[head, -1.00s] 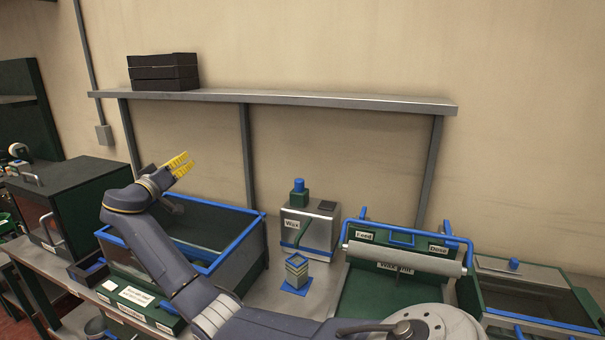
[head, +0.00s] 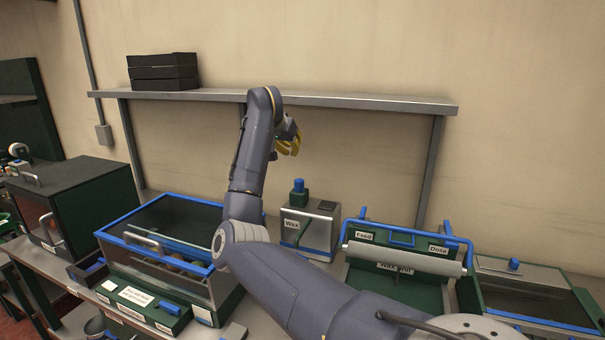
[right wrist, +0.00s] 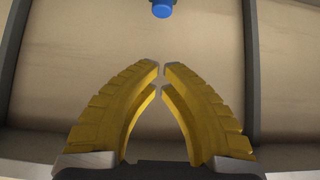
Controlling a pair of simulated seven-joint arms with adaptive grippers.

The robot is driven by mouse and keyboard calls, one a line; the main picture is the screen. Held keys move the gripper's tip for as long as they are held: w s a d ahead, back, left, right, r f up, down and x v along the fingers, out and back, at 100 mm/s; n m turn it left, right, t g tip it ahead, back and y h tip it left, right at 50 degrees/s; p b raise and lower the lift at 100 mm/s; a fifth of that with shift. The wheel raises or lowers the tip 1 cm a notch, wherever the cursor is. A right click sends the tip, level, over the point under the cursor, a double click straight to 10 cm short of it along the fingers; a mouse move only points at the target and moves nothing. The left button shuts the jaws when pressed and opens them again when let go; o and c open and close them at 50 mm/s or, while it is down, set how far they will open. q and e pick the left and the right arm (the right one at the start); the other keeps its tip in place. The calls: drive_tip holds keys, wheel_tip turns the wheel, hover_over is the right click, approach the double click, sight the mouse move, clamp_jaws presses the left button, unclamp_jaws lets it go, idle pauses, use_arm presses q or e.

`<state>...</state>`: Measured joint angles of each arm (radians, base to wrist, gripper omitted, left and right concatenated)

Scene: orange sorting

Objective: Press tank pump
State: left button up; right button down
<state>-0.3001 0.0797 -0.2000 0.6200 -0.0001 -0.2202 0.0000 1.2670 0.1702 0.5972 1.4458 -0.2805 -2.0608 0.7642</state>
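The grey Wax tank (head: 310,232) stands on the bench under the shelf. Its pump is a green block with a blue cap (head: 298,185) on top. My right gripper (head: 290,143) is above the pump in the head view, with yellow fingers partly behind my wrist. In the right wrist view a blue cap (right wrist: 162,10) shows at the top edge, beyond the fingertips. The yellow fingertips (right wrist: 161,66) nearly meet there, with nothing between them. The gripper looks apart from the cap. My left gripper is not in view.
A metal shelf (head: 340,101) with black trays (head: 163,72) runs above the tank. A blue-rimmed glass tank (head: 155,217) is to the left. A roller unit (head: 405,257) labelled Feed and Dose is to the right. My right arm crosses the bench front.

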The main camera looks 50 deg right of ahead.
drive_tip(key=shift+d+f, duration=0.1)
idle(0.3)
hover_over(299, 180)
drive_tip(key=f, duration=0.7)
drive_tip(key=shift+w+d+f, duration=0.1)
drive_tip(key=shift+d, duration=0.1)
wheel_tip(299, 180, down, 2)
drive_tip(key=shift+a+f, duration=0.1)
drive_tip(key=shift+a, duration=0.05)
drive_tip(key=shift+f, duration=0.8)
